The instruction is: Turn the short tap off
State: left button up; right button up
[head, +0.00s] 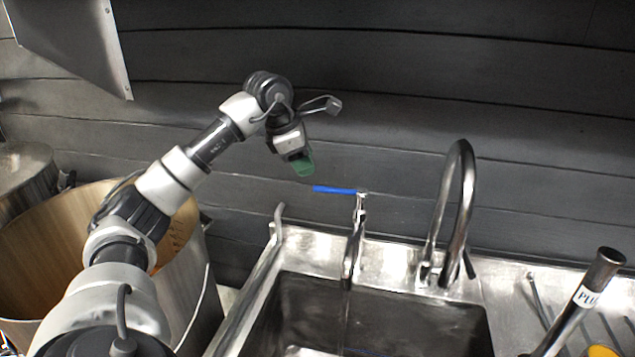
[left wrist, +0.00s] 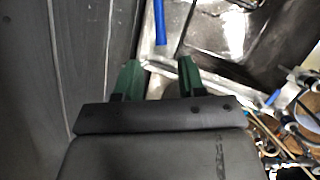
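The short tap (head: 354,240) stands at the back rim of the steel sink. Its blue lever handle (head: 338,190) sticks out to the left from its top. A faint vertical streak, looking like running water, shows below its spout. My left gripper (head: 304,168) hangs above and left of the blue handle, against the dark wall, apart from it. In the left wrist view, the green fingers of the gripper (left wrist: 160,78) are spread with nothing between them. The blue handle (left wrist: 160,22) lies just beyond the gap between the fingertips. My right gripper is not in view.
A taller gooseneck tap (head: 460,200) stands right of the short tap. A dark-topped labelled handle (head: 590,285) rises at the right over the drainboard. A large steel pot (head: 200,300) stands left of the sink (head: 300,245). The dark plank wall is close behind.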

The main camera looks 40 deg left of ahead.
aim_at(319, 187)
pick_arm(q)
jog(key=p+x, duration=0.1)
jog(key=x, duration=0.7)
jog(key=shift+w+d+f, duration=0.1)
jog(key=shift+w+f, duration=0.1)
jog(key=shift+f, duration=0.15)
jog(key=shift+w+d+f+p, duration=0.15)
jog(key=shift+f+p, duration=0.15)
jog(key=shift+f, duration=0.1)
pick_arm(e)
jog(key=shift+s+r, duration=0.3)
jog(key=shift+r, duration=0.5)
pick_arm(q)
jog(key=c, duration=0.7)
grip_shut()
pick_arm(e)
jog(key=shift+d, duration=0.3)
